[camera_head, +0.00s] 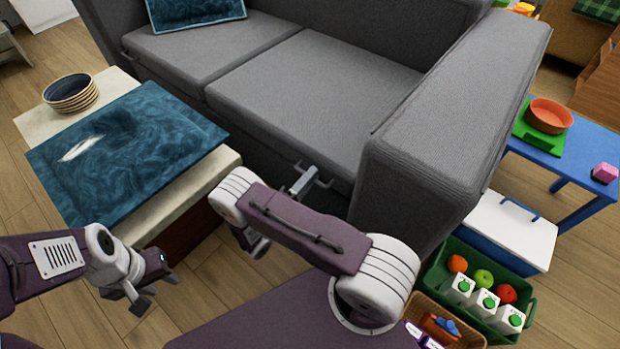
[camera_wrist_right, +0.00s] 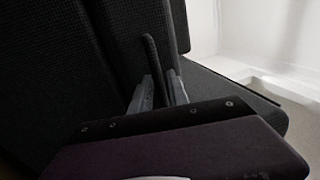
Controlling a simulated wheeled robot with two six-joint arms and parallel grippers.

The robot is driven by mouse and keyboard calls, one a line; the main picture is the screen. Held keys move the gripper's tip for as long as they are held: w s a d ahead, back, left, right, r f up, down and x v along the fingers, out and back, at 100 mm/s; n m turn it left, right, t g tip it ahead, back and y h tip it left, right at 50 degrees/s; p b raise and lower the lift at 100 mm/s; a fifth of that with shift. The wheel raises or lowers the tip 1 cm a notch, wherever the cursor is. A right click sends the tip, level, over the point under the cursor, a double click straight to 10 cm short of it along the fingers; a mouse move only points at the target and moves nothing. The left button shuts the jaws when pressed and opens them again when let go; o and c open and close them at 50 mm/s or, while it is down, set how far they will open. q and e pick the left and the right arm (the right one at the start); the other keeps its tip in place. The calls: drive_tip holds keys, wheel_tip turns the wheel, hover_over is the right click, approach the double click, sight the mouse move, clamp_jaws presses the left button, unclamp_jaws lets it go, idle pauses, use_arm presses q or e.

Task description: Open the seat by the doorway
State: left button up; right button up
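A grey sofa has a left seat cushion (camera_head: 205,48) and a right seat cushion (camera_head: 315,95), both lying flat. No doorway is clearly visible. My right gripper (camera_head: 312,180) is at the front edge of the right seat, its two fingers apart. In the right wrist view, the fingers of my right gripper (camera_wrist_right: 163,88) straddle a thin dark tab (camera_wrist_right: 151,58) on the dark upholstery. I cannot tell whether either finger touches it. My left gripper (camera_head: 152,290) is low over the floor at the left, open and empty.
The sofa armrest (camera_head: 430,150) rises right of my right arm. A green crate (camera_head: 525,292), wicker basket (camera_head: 425,312), white box (camera_head: 515,228) and blue table (camera_head: 585,148) crowd the right.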

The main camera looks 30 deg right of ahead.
clamp_jaws()
idle(1.3)
